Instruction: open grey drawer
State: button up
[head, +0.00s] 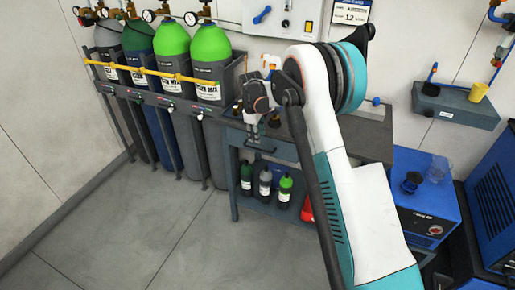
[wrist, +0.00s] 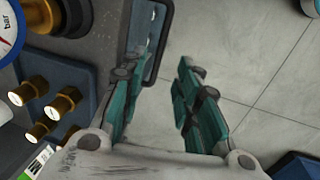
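The grey drawer (head: 284,151) is in the front of the small grey workbench in the head view, below its top, and looks shut. Its dark bar handle shows in the wrist view (wrist: 164,28), running down toward my fingers. My gripper (head: 253,137) points down at the drawer front. In the wrist view my gripper (wrist: 163,62) is open, with two teal fingers apart. The handle bar lies between the fingers, close to the left one. I cannot tell whether that finger touches it. My arm hides the right part of the bench in the head view.
Gas cylinders (head: 172,85) stand in a rack left of the bench. Bottles (head: 265,180) stand on the bench's lower shelf. A blue machine (head: 425,205) is at the right. Brass fittings (wrist: 62,103) lie on the bench top. The floor (head: 190,240) in front is clear.

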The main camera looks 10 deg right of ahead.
aim_at(258, 149)
jog(key=f, duration=0.2)
jog(key=f+b, duration=0.1)
jog(key=f, duration=0.2)
jog(key=w+d+f+b, duration=0.1)
jog(key=f, duration=0.2)
jog(key=shift+w, duration=0.1)
jog(key=shift+r, duration=0.1)
grip_shut()
